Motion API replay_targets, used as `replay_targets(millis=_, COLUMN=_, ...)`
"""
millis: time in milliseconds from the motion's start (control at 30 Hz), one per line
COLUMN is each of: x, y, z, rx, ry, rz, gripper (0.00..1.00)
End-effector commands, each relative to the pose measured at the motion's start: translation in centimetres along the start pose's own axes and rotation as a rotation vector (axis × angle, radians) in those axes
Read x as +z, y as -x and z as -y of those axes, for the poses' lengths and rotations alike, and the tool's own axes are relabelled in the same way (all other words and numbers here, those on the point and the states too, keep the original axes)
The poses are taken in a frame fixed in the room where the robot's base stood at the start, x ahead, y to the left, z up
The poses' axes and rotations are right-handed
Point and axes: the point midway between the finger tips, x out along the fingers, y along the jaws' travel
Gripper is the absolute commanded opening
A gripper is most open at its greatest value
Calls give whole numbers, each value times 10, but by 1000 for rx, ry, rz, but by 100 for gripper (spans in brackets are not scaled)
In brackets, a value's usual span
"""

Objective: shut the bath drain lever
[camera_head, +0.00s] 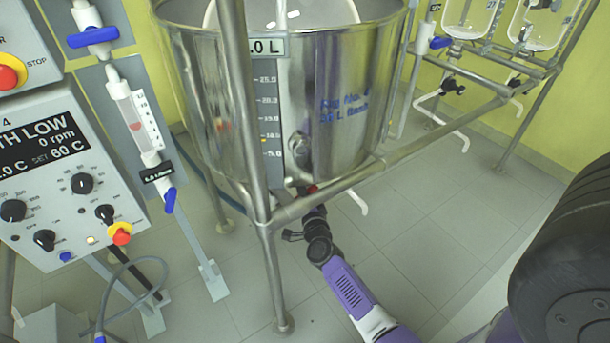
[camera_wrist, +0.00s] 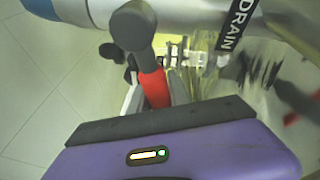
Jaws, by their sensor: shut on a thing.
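The bath drain lever (camera_wrist: 155,88) is red with a dark round hub at its upper end. It stands between the fingers of my gripper (camera_wrist: 158,99) in the wrist view, and the gripper is shut on it. A tag reading DRAIN (camera_wrist: 237,28) is beside it, next to a metal pipe (camera_wrist: 185,18). In the head view, the steel bath (camera_head: 290,110) stands on a tubular frame, and a small red part of the lever (camera_head: 313,188) shows under it. My wrist hides the fingers there.
A frame post (camera_head: 245,110) and slanted rail (camera_head: 370,175) run close to my arm. A control box (camera_head: 60,190) stands at the left, with a blue-valved flow tube (camera_head: 135,115) beside it. Glass vessels (camera_head: 470,18) hang at the upper right.

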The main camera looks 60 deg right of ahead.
Motion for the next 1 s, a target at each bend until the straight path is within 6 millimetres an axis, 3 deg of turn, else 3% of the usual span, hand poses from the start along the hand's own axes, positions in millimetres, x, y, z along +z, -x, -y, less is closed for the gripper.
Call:
replay_targets(millis=300, x=5, y=-3, z=-21, rx=77, ry=-237, rz=41, gripper=0)
replay_targets(millis=667, x=6, y=-3, z=-26, rx=90, ry=-276, rz=46, gripper=0)
replay_targets(millis=700, x=6, y=-3, z=-26, rx=90, ry=-276, rz=46, gripper=24)
replay_targets(millis=800, x=6, y=-3, z=-26, rx=90, ry=-275, rz=46, gripper=44)
replay_targets(millis=1000, x=5, y=-3, z=-25, rx=89, ry=-273, rz=45, gripper=44)
